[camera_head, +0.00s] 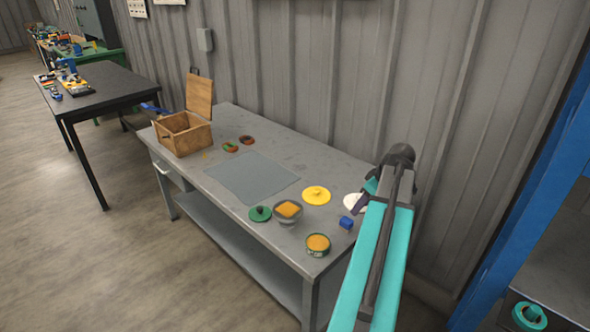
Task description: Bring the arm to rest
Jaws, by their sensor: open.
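My arm reaches in from the bottom right, over the right end of the grey workbench (235,217). My gripper (360,200) is partly hidden behind my teal arm link. It is over or beside a white round piece (351,203), with a small blue block (346,222) just to the left. The gripper's jaws are open; I see nothing held in them. Its exact height above the bench is hard to tell.
The bench also holds a yellow lid (316,195), a green lid (260,214), a bowl (288,212), a tin (318,245), a grey mat (250,178) and an open wooden box (182,134). A blue upright (540,190) stands at right. A corrugated wall is behind.

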